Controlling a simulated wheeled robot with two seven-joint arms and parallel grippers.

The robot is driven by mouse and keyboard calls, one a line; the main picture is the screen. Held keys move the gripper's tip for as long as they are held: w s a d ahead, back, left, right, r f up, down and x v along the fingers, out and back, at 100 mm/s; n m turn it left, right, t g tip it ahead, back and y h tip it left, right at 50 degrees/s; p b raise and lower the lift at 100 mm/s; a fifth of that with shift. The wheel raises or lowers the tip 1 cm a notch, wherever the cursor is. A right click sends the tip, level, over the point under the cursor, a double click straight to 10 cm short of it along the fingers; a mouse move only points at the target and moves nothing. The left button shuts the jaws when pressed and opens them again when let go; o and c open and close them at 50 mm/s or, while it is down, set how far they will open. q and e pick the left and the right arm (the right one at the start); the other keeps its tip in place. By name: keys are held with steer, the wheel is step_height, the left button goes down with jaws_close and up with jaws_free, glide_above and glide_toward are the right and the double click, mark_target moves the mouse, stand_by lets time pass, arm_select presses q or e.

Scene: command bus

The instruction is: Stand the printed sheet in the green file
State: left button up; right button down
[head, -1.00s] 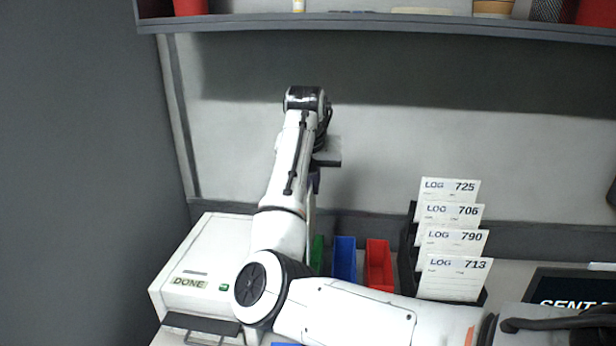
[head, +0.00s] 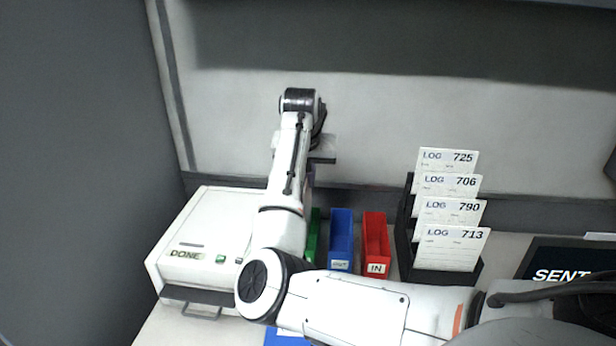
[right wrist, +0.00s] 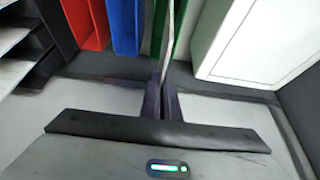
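The green file (head: 312,240) stands beside the printer in the head view, partly hidden by my right arm. In the right wrist view its green walls (right wrist: 159,30) show on both sides of a thin pale strip, the printed sheet (right wrist: 170,40) seen edge-on. My right gripper (right wrist: 162,98) is shut on the sheet, its two dark fingers close together on it. The sheet is upright and lines up between the file's walls. How deep it sits, and whether it touches the bottom, I cannot tell. My left gripper is not in view.
A white printer (head: 215,235) marked DONE stands left of the green file. Blue (head: 341,240) and red (head: 376,240) files stand to its right, then a black rack (head: 405,240) of LOG cards. A grey wall rises close behind.

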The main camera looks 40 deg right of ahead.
steer(key=c, duration=2.5)
jaws_free()
steer(key=o, duration=0.6)
steer(key=shift+c, duration=0.2)
steer(key=v, duration=1)
steer(key=shift+r+b, duration=0.15)
steer(key=shift+b, duration=0.15)
